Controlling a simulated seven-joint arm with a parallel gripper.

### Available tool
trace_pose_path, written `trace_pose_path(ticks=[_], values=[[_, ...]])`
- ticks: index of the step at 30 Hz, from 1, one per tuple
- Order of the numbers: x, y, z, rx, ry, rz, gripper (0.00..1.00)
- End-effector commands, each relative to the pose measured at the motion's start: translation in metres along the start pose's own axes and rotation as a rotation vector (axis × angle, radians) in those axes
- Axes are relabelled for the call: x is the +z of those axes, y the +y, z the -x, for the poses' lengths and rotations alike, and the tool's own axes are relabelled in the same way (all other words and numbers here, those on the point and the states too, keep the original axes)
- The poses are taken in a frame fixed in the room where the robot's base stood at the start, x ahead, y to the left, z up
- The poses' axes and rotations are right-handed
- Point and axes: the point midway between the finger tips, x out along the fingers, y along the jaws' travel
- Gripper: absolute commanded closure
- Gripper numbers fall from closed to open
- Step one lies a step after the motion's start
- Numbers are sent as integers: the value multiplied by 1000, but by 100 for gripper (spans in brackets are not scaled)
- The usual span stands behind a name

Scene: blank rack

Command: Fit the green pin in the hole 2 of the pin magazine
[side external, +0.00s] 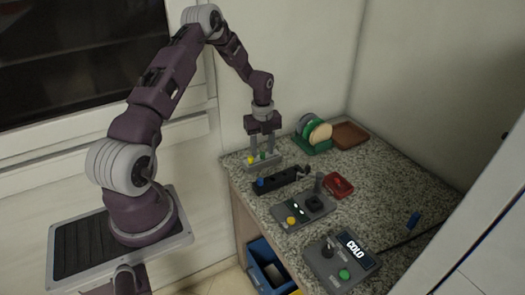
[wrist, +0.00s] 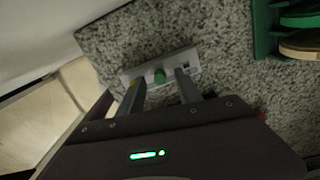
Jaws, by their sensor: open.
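The green pin (wrist: 160,76) stands upright in a light grey block (wrist: 193,58) in the wrist view. My gripper (side external: 263,153) is over that block with its fingers pointing down, open, one on each side of the green pin. A yellow pin (side external: 250,160) is at the left of the same block in the side view. A long black block (side external: 284,180) with a blue piece (side external: 261,182) at its left end lies in front. I cannot tell for certain which block is the pin magazine, and hole numbers are not readable.
A green rack (side external: 316,148) with plates and a brown tray (side external: 350,135) stand behind. A blue bin (side external: 262,250) is below the counter.

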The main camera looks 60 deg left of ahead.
Motion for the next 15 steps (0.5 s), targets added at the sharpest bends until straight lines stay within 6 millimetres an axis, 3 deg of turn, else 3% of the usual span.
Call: trace_pose_path(ticks=[7,15], values=[[1,0,50,-3,-4,1,59],[0,0,62,-1,-1,0,59]])
